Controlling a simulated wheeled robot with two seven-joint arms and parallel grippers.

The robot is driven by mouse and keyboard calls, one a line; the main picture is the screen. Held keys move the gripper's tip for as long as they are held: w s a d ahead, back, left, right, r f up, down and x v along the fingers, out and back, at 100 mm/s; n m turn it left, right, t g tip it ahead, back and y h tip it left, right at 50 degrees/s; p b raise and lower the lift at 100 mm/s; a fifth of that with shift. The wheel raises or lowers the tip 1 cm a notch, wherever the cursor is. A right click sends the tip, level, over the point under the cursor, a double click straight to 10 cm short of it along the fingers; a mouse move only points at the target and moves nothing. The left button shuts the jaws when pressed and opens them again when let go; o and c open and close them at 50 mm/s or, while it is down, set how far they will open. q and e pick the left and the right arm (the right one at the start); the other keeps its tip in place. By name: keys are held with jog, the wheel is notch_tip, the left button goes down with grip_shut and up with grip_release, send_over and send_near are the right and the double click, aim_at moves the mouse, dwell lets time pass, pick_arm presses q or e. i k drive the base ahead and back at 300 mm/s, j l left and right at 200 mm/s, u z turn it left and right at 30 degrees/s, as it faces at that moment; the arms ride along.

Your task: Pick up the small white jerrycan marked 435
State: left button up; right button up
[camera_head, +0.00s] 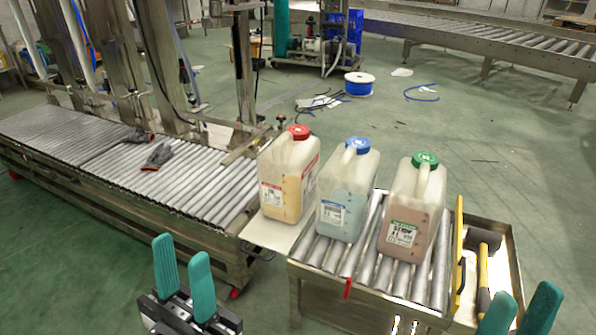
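Three small whitish translucent jerrycans stand upright in a row. The red-capped jerrycan (284,187) has yellowish contents and stands at the left, by a pale plate (272,235). The blue-capped jerrycan (346,195) has bluish contents and stands in the middle. The green-capped jerrycan (412,208) has pinkish contents and stands at the right. Each has a label, but I cannot read 435 on any. My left gripper (181,262) is open and empty, at the lower left, apart from the cans. My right gripper (522,306) is open and empty, at the lower right, cut by the frame.
The blue and green-capped cans stand on a short roller conveyor (362,262). A yellow bar (457,255) and a tray (508,275) with yellow-handled tools lie to its right. A long roller conveyor (190,180) with dark gloves (157,156) is at left. Cables and a blue spool (359,86) lie behind.

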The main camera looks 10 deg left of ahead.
aim_at(288, 169)
jog(key=i+j+z, duration=0.3)
jog(key=i, duration=0.25)
jog(key=i+j+z, duration=0.3)
jog(key=i+j, duration=0.25)
